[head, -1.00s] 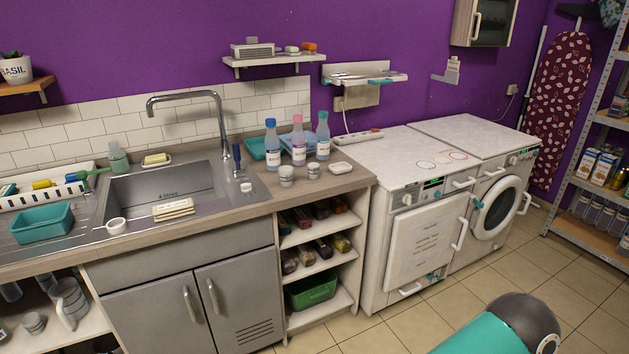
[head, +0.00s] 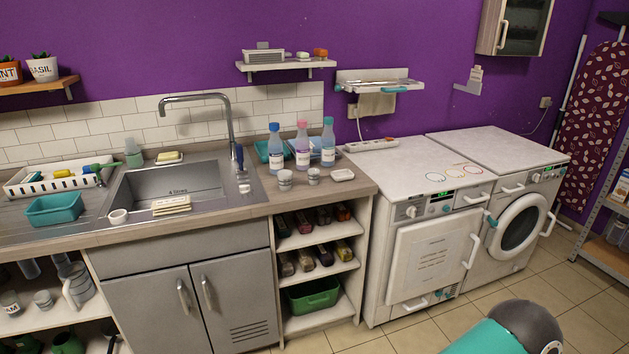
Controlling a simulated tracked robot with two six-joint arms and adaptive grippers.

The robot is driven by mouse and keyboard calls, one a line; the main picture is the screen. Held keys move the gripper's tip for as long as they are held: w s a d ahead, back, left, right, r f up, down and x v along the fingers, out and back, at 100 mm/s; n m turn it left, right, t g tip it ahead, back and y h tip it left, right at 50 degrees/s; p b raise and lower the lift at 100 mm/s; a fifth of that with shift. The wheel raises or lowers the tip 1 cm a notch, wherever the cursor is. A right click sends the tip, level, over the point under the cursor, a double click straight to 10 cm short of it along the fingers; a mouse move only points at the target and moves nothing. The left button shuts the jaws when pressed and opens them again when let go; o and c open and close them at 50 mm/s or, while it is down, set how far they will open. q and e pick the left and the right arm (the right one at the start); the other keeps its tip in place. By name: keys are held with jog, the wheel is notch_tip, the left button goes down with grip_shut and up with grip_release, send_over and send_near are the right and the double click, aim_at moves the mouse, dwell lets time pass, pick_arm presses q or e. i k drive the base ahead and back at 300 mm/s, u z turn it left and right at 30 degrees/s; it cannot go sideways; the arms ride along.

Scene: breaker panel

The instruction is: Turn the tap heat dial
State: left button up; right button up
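The grey tap (head: 228,120) rises behind the right part of the steel sink (head: 165,185), with its spout reaching left over the basin. A small dark blue upright part (head: 238,157) stands by the tap's base. A small white piece (head: 244,188) sits on the sink rim in front of it. I cannot tell which of these, if either, is the heat dial, and no dial markings are readable. Neither gripper is in view. Only a teal and dark grey link of my own arm shows at the bottom right, far from the tap.
Three bottles (head: 302,145) and small cups (head: 285,179) stand on the counter right of the sink. A white bowl (head: 118,216) and a sponge stack (head: 171,205) lie along the sink's front. A washer (head: 515,215) stands further right. Floor (head: 480,315) shows in front of the machines.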

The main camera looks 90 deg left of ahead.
aim_at(245, 189)
jog(key=z, duration=1.8)
jog(key=i, duration=0.1)
jog(key=u, duration=3.15)
jog(key=i, duration=0.25)
jog(key=u, duration=2)
jog(key=k, duration=0.6)
jog(key=u, duration=0.4)
jog(key=i, duration=1.85)
jog(key=z, duration=0.35)
